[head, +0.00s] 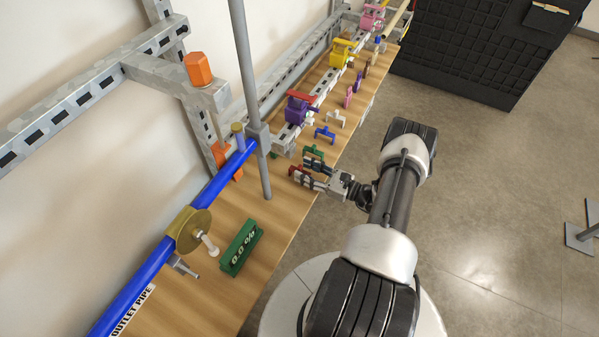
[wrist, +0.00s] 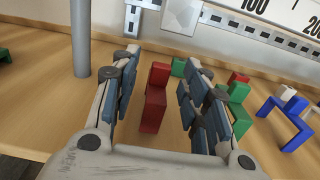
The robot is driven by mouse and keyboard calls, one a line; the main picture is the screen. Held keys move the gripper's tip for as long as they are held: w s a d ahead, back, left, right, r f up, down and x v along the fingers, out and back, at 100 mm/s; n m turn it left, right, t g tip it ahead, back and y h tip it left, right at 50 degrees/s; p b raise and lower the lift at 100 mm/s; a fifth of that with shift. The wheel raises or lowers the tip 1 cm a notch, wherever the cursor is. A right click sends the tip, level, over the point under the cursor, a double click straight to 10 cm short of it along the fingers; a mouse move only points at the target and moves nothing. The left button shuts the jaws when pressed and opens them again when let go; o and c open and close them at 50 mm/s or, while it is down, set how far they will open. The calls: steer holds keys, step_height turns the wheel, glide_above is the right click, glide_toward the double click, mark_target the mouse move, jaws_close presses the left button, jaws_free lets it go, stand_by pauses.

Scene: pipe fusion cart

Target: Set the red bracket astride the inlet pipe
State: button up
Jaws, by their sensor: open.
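The red bracket (wrist: 154,105) stands on the wooden bench between the two fingers of my gripper (wrist: 160,64) in the wrist view. The fingers are open, one on each side of it, with a visible gap at least on the right. In the head view my gripper (head: 306,172) is low over the bench's right edge, and the red bracket (head: 296,170) shows only partly at its fingertips. A blue pipe (head: 210,192) at left carries an "OUTLET PIPE" label. I cannot make out a pipe marked as the inlet.
A grey upright post (head: 252,90) rises left of my gripper. A green display block (head: 240,247) lies on the near bench.

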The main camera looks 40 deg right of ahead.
steer(key=shift+w+a, duration=0.1)
steer(key=shift+w, duration=0.1)
steer(key=shift+c, duration=0.4)
steer(key=c, duration=0.8)
steer(key=shift+c, duration=0.2)
steer(key=shift+r, duration=0.55)
step_height(320, 180, up, 3)
steer(key=shift+s+f+p, duration=0.1)
steer(key=shift+s+p, duration=0.05)
steer(key=shift+p, duration=0.65)
steer(key=v, duration=1.7)
steer(key=shift+s+d+f+p, duration=0.25)
steer(key=shift+s+p, duration=0.1)
